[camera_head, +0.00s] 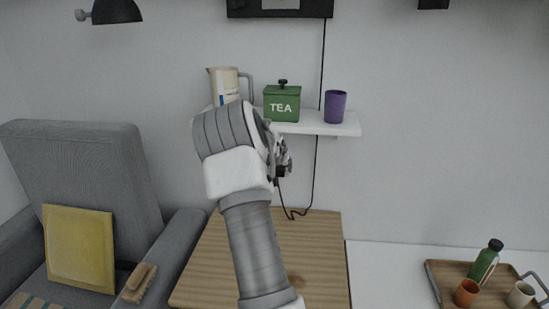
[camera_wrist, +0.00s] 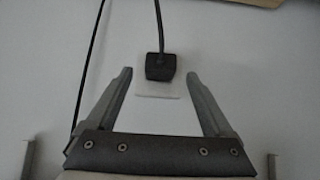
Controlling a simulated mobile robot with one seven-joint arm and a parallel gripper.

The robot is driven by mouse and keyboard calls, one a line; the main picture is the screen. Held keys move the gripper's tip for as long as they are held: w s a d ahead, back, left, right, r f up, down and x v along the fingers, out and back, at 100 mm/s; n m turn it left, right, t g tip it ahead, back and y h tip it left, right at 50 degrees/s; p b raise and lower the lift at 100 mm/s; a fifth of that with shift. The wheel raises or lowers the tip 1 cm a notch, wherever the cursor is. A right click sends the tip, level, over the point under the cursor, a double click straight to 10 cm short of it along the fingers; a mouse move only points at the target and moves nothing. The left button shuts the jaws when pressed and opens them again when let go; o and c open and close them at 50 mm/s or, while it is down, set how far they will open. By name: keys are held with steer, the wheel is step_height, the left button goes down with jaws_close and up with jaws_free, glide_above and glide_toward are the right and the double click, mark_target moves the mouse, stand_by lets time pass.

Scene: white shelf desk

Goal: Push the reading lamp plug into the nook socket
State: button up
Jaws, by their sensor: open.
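The black plug (camera_wrist: 158,67) shows in the wrist view against a white socket plate (camera_wrist: 158,90) on the wall. Its cord runs to the top edge of that picture. I cannot tell how deep the plug sits in the socket. My gripper (camera_wrist: 157,76) is open, its two grey fingers on either side of the plug with visible gaps and no contact seen. In the head view my gripper (camera_head: 283,163) is by the wall below the shelf, partly hidden by my arm. Plug and socket are hidden there.
A white shelf (camera_head: 345,127) holds a pitcher (camera_head: 223,84), a green tea tin (camera_head: 282,104) and a purple cup (camera_head: 335,105) above my gripper. A wooden table (camera_head: 315,245) stands below. A thin black cable (camera_head: 315,175) hangs by the wall. A grey armchair (camera_head: 80,150) is left.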

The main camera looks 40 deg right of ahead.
steer(key=p+v, duration=0.4)
steer(key=v, duration=1.1)
steer(key=shift+a+r, duration=0.1)
steer(key=shift+a, duration=0.05)
steer(key=s+a+r+n+y, duration=0.2)
steer(key=s+a, duration=0.1)
steer(key=a, duration=0.6)
steer(key=s+a+r+n+t+y, duration=0.1)
steer(key=s+a+r+y, duration=0.15)
steer(key=a, duration=0.55)
steer(key=s+a+r+n+y, duration=0.2)
steer(key=a+r, duration=0.1)
steer(key=a, duration=0.6)
steer(key=s+a+n, duration=0.6)
steer(key=s+a, duration=0.7)
steer(key=s, duration=0.4)
step_height(320, 180, up, 17)
steer(key=p, duration=1.7)
steer(key=shift+d+m+g, duration=0.3)
steer(key=shift+g, duration=0.1)
